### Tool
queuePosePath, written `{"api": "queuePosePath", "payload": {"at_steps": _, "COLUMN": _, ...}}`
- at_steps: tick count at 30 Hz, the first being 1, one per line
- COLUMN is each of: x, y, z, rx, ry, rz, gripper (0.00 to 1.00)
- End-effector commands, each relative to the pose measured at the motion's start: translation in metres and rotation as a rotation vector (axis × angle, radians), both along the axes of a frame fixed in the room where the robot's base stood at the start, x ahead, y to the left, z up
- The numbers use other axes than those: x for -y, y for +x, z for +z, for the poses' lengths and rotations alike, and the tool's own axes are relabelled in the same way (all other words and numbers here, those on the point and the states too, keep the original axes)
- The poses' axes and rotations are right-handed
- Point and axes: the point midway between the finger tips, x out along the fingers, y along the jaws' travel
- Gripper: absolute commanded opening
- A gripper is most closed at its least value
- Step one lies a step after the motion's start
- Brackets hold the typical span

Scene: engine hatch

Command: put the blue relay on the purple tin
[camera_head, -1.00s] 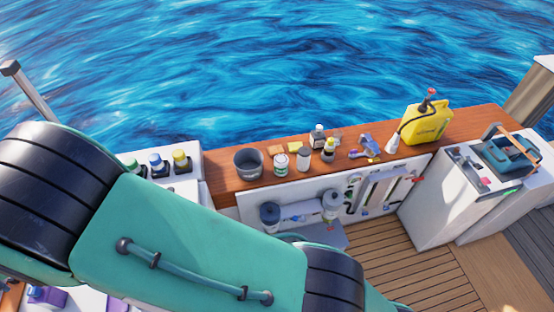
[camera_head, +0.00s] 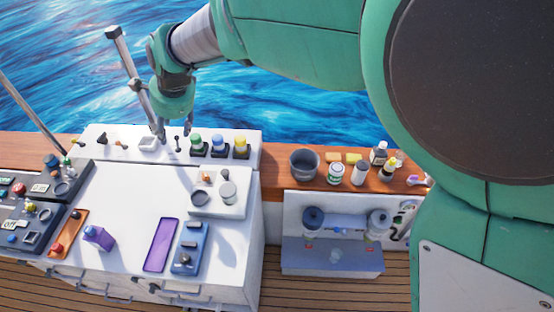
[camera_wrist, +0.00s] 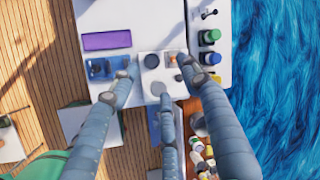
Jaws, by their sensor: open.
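The blue relay (camera_head: 218,146) appears to be the blue-topped piece on a dark base, standing between a green-topped and a yellow-topped one on the white back ledge. It also shows in the wrist view (camera_wrist: 210,58), near a finger. The purple tin (camera_head: 161,244) seems to be the flat purple rectangle on the white counter; it also shows at the upper left in the wrist view (camera_wrist: 107,40). My gripper (camera_head: 174,131) is open and empty above the ledge, left of the green-topped piece. Its spread fingers (camera_wrist: 150,80) cover part of the wrist view.
A blue tray (camera_head: 188,250) lies right of the purple rectangle. A purple block (camera_head: 98,238) stands to its left. A white raised panel (camera_head: 219,193) is behind. A bucket (camera_head: 304,164) and bottles stand on the wooden ledge at right. The counter's middle is clear.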

Motion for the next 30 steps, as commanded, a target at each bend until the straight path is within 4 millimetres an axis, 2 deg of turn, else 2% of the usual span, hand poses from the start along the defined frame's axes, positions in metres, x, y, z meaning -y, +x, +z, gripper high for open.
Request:
{"api": "queuePosePath", "payload": {"at_steps": 1, "x": 0.028, "y": 0.005, "z": 0.014, "rx": 0.024, "ry": -0.009, "rz": 0.017, "gripper": 0.47}}
{"api": "queuePosePath", "payload": {"at_steps": 3, "x": 0.062, "y": 0.007, "z": 0.027, "rx": 0.058, "ry": -0.029, "rz": 0.054, "gripper": 0.47}}
{"api": "queuePosePath", "payload": {"at_steps": 8, "x": 0.139, "y": 0.006, "z": 0.056, "rx": 0.131, "ry": -0.078, "rz": 0.135, "gripper": 0.47}}
{"api": "queuePosePath", "payload": {"at_steps": 14, "x": 0.230, "y": -0.009, "z": 0.082, "rx": 0.213, "ry": -0.153, "rz": 0.237, "gripper": 0.47}}
{"api": "queuePosePath", "payload": {"at_steps": 21, "x": 0.330, "y": -0.045, "z": 0.101, "rx": 0.296, "ry": -0.257, "rz": 0.359, "gripper": 0.47}}
{"api": "queuePosePath", "payload": {"at_steps": 30, "x": 0.435, "y": -0.110, "z": 0.105, "rx": 0.373, "ry": -0.405, "rz": 0.512, "gripper": 0.47}}
